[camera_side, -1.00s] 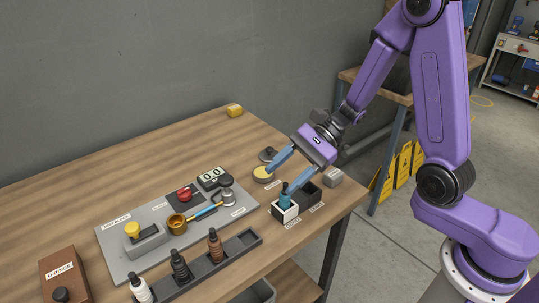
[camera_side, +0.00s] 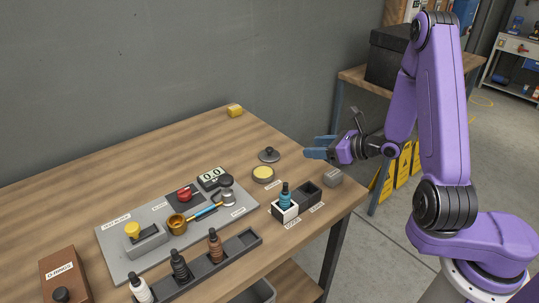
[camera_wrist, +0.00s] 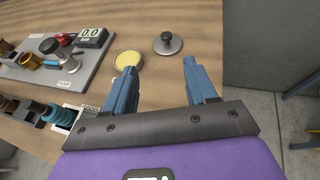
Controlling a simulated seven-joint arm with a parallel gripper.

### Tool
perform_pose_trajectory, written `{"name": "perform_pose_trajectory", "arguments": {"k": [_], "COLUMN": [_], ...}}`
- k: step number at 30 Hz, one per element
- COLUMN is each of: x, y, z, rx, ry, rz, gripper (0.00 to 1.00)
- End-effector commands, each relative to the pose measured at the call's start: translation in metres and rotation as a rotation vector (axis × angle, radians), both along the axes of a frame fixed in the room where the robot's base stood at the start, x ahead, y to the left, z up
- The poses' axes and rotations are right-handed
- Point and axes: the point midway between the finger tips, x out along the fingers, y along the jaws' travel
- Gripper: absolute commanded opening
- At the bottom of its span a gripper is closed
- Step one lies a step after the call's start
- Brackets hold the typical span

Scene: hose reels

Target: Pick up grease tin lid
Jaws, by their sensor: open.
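In the wrist view the lid (camera_wrist: 168,43) is ahead of my gripper (camera_wrist: 160,72), beyond the fingertips, and the tin (camera_wrist: 128,62) is by the left fingertip. In the side view my gripper (camera_side: 308,148) is to the right of the lid, apart from it and above the table. Its blue fingers are spread and empty.
A grey test board (camera_side: 178,222) and a bottle rack (camera_side: 207,268) lie to the left.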

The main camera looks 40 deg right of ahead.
Motion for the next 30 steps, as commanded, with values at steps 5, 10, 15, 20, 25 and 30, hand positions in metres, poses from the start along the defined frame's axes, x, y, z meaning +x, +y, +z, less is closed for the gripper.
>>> {"name": "perform_pose_trajectory", "arguments": {"k": [5,10,15,20,25,30], "x": [0.001,0.024,0.051,0.075,0.096,0.105], "y": [-0.008,0.000,0.006,0.013,0.018,0.021], "z": [-0.005,-0.015,-0.027,-0.037,-0.046,-0.050], "rx": [0.009,0.009,0.008,0.008,0.008,0.007], "ry": [0.005,0.004,0.004,0.004,0.003,0.005], "rz": [-0.046,-0.042,-0.043,-0.042,-0.044,-0.045], "gripper": [0.57,0.57,0.57,0.57,0.57,0.57]}}
